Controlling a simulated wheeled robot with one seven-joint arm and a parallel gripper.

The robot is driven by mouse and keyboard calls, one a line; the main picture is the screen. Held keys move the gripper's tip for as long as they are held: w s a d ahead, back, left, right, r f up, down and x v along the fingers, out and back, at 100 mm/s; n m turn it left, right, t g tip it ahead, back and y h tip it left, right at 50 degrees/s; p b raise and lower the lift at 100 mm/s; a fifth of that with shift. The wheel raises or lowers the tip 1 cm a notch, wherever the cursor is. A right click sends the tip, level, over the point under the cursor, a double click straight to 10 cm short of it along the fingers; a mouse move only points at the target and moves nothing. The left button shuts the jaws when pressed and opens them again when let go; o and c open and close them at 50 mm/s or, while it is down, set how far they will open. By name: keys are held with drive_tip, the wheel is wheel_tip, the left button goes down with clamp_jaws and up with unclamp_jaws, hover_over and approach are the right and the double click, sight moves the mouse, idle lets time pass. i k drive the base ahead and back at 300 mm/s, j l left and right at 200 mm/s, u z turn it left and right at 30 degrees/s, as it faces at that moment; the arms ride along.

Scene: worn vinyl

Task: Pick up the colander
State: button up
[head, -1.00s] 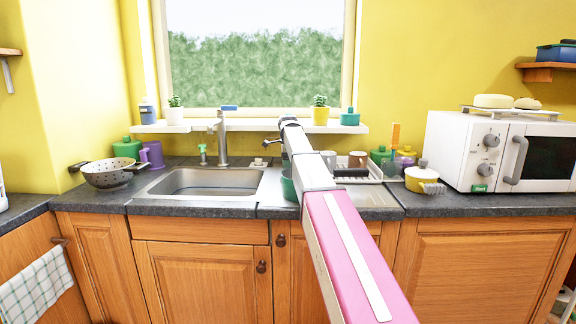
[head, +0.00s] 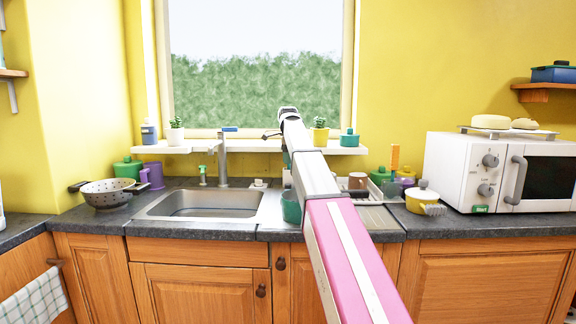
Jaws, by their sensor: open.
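The colander (head: 107,194) is a grey metal bowl with holes and dark side handles. It stands upright on the dark worktop at the left, beside the sink. My arm reaches from the lower right up toward the window. My gripper (head: 272,134) is at the arm's far end, in front of the window sill, well to the right of the colander and higher than it. Its fingers are small and partly hidden by the arm, and it holds nothing that I can see.
The sink (head: 205,204) and its tap (head: 223,157) lie between colander and arm. A green canister (head: 128,168) and a purple cup (head: 153,175) stand behind the colander. A teal cup (head: 291,207) is beside my arm. A microwave (head: 490,170) and a yellow pot (head: 421,198) are at right.

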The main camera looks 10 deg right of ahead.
sight(112, 194)
drive_tip(key=u, duration=1.4)
